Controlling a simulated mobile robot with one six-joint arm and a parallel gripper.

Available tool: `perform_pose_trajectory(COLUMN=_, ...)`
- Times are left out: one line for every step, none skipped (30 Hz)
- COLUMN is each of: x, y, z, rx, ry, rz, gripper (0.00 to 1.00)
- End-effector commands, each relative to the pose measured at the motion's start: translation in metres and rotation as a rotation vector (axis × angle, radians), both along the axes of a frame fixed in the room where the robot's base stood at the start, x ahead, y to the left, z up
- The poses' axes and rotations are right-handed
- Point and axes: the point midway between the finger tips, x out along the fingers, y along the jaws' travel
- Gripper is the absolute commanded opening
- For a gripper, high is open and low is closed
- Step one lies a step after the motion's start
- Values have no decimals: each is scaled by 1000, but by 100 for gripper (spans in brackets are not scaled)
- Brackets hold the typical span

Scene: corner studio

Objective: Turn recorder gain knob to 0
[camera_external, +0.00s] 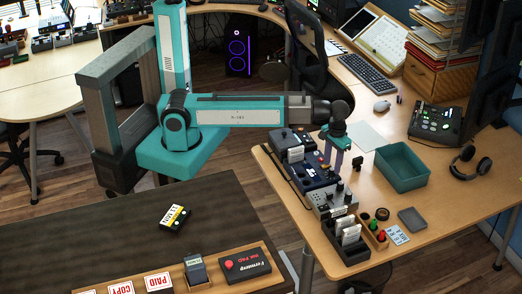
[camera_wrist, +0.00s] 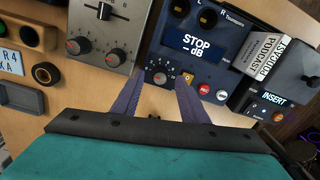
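The recorder (camera_wrist: 215,52) is a dark blue box with a display reading STOP and "-- dB" in the wrist view. Its small dark gain knob (camera_wrist: 160,78) sits at the panel's near edge, ringed by white scale numbers. Where the knob points is too small to read. My gripper (camera_wrist: 161,84) is open, with its two purple fingers reaching toward the knob from either side. I cannot tell whether they touch it. In the external view my gripper (camera_external: 334,165) points down over the near right side of the recorder (camera_external: 308,172), and the knob is not clear there.
A grey box with two red-marked knobs (camera_wrist: 105,38) stands left of the recorder. A device marked INSERT (camera_wrist: 270,104) and a PODCAST card (camera_wrist: 263,57) are on the right. A green tray (camera_external: 401,168) and headphones (camera_external: 470,162) lie further right on the desk.

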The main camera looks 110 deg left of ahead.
Motion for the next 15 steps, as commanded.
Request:
perform_pose_trajectory(x=-1, y=0, z=-4, rx=-1, ry=2, rz=0, gripper=40)
perform_pose_trajectory(x=-1, y=0, z=-7, rx=-1, ry=2, rz=0, gripper=40)
perform_pose_trajectory(x=-1, y=0, z=-10, rx=-1, ry=2, rz=0, gripper=40)
perform_pose_trajectory(x=0, y=0, z=-12, rx=0, ry=1, rz=0, gripper=40)
perform_pose_trajectory(x=0, y=0, z=-14, rx=0, ry=1, rz=0, gripper=40)
perform_pose_trajectory(x=-1, y=0, z=-17, rx=0, ry=1, rz=0, gripper=40)
perform_pose_trajectory(x=-1, y=0, z=-18, rx=0, ry=1, rz=0, gripper=40)
perform_pose_trajectory(x=-1, y=0, z=-19, rx=0, ry=1, rz=0, gripper=40)
perform_pose_trajectory(x=-1, y=0, z=-21, rx=0, ry=1, rz=0, gripper=40)
perform_pose_trajectory(x=-1, y=0, z=-22, rx=0, ry=1, rz=0, gripper=40)
perform_pose_trajectory(x=-1, y=0, z=-23, rx=0, ry=1, rz=0, gripper=40)
perform_pose_trajectory(x=-1, y=0, z=-23, rx=0, ry=1, rz=0, gripper=40)
perform_pose_trajectory(x=-1, y=0, z=-24, rx=-1, ry=1, rz=0, gripper=40)
perform_pose_trajectory(x=-1, y=0, z=-24, rx=0, ry=0, rz=0, gripper=40)
perform_pose_trajectory(x=-1, y=0, z=-24, rx=0, ry=0, rz=0, gripper=40)
